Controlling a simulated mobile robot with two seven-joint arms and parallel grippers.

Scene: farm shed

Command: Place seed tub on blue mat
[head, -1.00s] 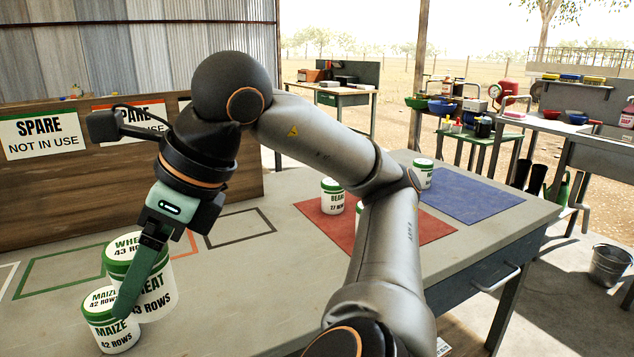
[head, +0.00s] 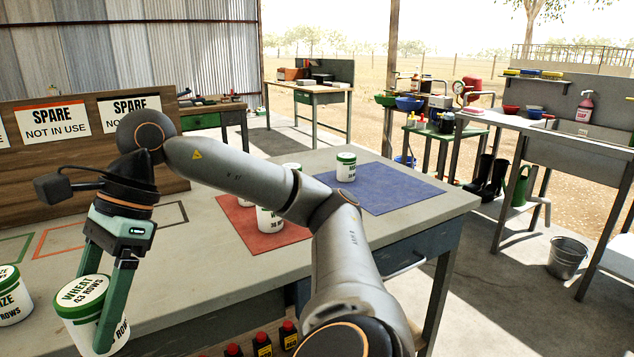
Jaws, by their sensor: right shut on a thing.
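My right gripper (head: 101,303) is shut on a white seed tub with a green-rimmed lid, the wheat tub (head: 78,314), at the lower left. The tub is slightly tilted and its right side is partly hidden by a finger. The blue mat (head: 410,192) lies flat at the far right of the table, well away from the gripper. A smaller white tub with a green lid (head: 346,170) stands upright on its left part. My left gripper is not in view.
A maize tub (head: 10,300) stands at the left edge. A red mat (head: 252,243) holds tubs partly hidden by my right arm. Empty outlined squares (head: 70,240) mark the table. A wooden board with spare signs (head: 75,165) stands behind. The blue mat's right part is clear.

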